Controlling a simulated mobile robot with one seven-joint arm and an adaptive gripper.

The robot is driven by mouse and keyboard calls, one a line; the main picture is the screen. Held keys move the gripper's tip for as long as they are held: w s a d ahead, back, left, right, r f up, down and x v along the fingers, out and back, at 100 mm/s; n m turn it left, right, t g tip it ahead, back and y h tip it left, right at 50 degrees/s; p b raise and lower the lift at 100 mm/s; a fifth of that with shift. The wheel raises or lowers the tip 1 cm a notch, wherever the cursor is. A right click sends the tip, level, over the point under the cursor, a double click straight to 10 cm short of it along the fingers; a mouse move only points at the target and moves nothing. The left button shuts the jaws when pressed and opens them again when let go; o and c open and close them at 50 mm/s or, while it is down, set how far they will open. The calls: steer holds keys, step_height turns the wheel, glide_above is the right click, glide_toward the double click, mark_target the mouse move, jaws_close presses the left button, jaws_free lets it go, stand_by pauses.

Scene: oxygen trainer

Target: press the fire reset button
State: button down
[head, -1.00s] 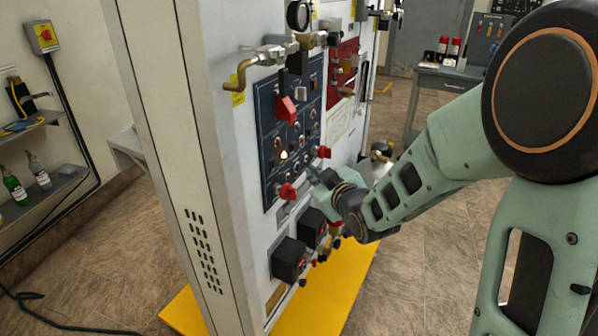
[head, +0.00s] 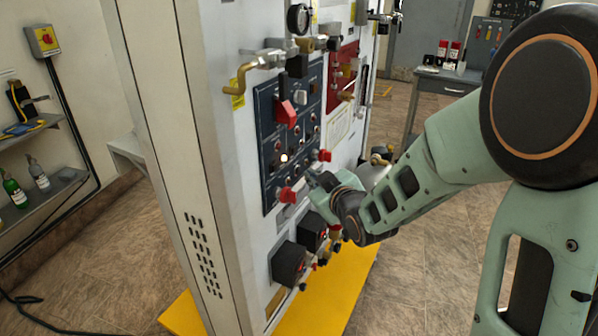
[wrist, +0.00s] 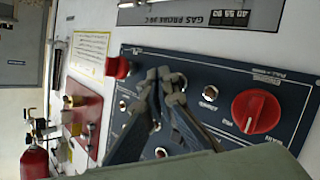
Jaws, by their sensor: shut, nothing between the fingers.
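The dark blue control panel (head: 270,135) is on the side of the white cabinet and carries red knobs, small round buttons and a lit white button (head: 284,158). My gripper (head: 313,178) is shut and empty at the panel's lower right part, between two red knobs. In the wrist view my gripper (wrist: 162,80) is in front of the panel (wrist: 225,75), with small silver-ringed buttons (wrist: 210,92) around it. I cannot read which one is the fire reset button; the fingers hide part of the panel. Whether the fingertips touch the panel is unclear.
A red knob (head: 287,195) is left of my gripper and another (head: 324,155) is just above it. A large red knob (wrist: 256,111) is at the right in the wrist view. Black boxes (head: 289,263) stick out below. A brass-handled valve (head: 244,75) juts out above.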

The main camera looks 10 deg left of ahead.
steer(key=shift+a, duration=0.15)
stand_by(0.4)
steer(key=shift+w+a+b, duration=0.15)
steer(key=shift+a+b, duration=0.15)
steer(key=shift+b, duration=0.2)
steer(key=shift+w+a+b, duration=0.15)
steer(key=shift+a+b, duration=0.2)
stand_by(0.4)
stand_by(0.4)
steer(key=shift+s+d, duration=0.3)
steer(key=shift+d, duration=0.45)
steer(key=d, duration=0.1)
steer(key=s+d, duration=0.1)
steer(key=d, duration=0.1)
steer(key=d+p, duration=0.1)
steer(key=shift+s+d, duration=0.35)
